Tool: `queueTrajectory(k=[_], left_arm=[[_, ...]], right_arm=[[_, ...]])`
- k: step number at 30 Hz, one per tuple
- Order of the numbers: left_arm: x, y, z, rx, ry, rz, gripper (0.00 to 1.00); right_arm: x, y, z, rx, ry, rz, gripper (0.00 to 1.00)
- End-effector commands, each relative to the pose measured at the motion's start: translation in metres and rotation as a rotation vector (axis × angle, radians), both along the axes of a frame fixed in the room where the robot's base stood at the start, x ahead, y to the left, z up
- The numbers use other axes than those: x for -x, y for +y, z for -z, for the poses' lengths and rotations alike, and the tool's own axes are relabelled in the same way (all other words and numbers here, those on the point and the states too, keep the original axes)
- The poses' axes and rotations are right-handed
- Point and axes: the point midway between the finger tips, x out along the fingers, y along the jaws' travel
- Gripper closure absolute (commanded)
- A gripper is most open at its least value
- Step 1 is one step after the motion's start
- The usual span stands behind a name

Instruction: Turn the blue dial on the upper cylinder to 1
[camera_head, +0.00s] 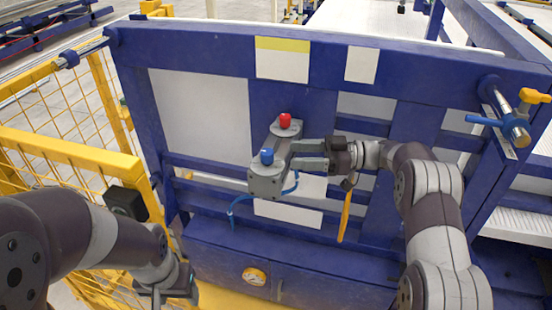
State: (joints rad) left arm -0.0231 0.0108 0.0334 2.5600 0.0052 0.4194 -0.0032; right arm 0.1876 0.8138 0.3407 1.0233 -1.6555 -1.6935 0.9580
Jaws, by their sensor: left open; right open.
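A blue dial (267,156) sits on top of a grey unit (266,182) fixed to the blue frame. A red knob (285,120) sits behind it on the same grey assembly. My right gripper (306,155) reaches in from the right, its fingers pointing left, close beside the grey unit and the blue dial. It is open, and I cannot tell whether a finger touches the unit. My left gripper (172,292) is low at the left, well away from the dial, and partly cut off by the bottom edge. The dial's markings are too small to read.
A blue hose (236,206) hangs below the grey unit. A round gauge (254,276) is on the lower blue beam. Yellow fencing (70,155) stands at left. A yellow-handled valve (533,97) is at right. An orange handle (345,215) hangs below my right gripper.

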Motion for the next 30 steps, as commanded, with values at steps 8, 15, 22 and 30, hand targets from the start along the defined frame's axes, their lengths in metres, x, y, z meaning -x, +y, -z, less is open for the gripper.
queueTrajectory(k=[8,15,22,30], left_arm=[[0.000,0.000,0.010,0.000,0.000,0.000,0.42],[0.000,0.000,0.009,0.000,0.000,0.000,0.42],[0.000,0.000,0.009,0.000,0.000,0.000,0.42],[0.000,0.000,0.009,0.000,0.000,0.000,0.42]], right_arm=[[0.002,-0.042,0.000,0.000,-0.002,-0.001,0.43],[0.002,-0.044,-0.001,0.000,-0.001,-0.002,0.43],[-0.002,-0.044,0.002,0.014,-0.038,0.018,0.43],[-0.108,-0.131,0.081,0.377,-0.012,1.016,0.43]])
